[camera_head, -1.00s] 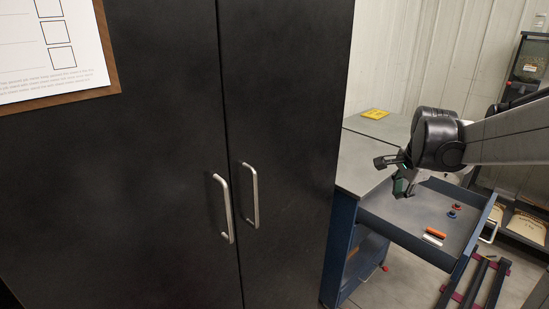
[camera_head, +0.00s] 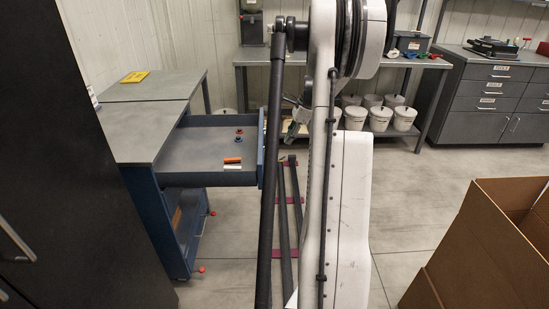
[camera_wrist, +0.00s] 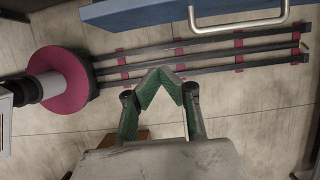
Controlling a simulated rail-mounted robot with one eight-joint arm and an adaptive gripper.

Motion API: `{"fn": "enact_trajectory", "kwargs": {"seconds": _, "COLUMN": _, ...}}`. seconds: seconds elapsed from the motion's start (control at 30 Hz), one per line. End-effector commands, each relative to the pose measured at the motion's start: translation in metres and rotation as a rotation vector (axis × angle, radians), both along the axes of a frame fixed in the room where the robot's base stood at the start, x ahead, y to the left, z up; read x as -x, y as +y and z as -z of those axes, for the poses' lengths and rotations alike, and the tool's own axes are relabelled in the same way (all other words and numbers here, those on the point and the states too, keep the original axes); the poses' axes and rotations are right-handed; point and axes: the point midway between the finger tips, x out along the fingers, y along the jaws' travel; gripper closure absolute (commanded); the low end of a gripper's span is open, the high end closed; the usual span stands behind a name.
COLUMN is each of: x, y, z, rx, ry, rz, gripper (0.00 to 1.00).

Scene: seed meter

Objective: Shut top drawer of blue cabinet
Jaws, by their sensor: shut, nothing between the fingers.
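The blue cabinet (camera_head: 148,205) stands left of centre in the head view, with a grey top. Its top drawer (camera_head: 195,165) is pulled out to the right. Inside it lie an orange piece and a white piece, with small red and blue parts behind them. In the wrist view, the drawer's blue front (camera_wrist: 140,14) and its metal handle (camera_wrist: 238,22) are at the top edge. My gripper (camera_wrist: 166,78) is shut and empty, pointing over the floor, apart from the drawer front. In the head view, my arm hides most of the gripper.
Floor rails (camera_wrist: 215,58) lie beside the drawer, with a magenta disc (camera_wrist: 64,86) at one end. An open cardboard box (camera_head: 490,245) stands at the right. A dark cabinet (camera_head: 70,180) is close on the left. A bench (camera_head: 340,55) with white buckets is behind.

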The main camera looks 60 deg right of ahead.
Motion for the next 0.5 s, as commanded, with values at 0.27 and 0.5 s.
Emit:
{"fn": "enact_trajectory", "kwargs": {"seconds": 0.27, "x": -0.011, "y": 0.007, "z": 0.032, "rx": -0.001, "ry": -0.001, "rz": -0.002, "gripper": 1.0}}
{"fn": "enact_trajectory", "kwargs": {"seconds": 0.5, "x": -0.025, "y": 0.016, "z": 0.074, "rx": 0.0, "ry": -0.001, "rz": -0.002, "gripper": 1.0}}
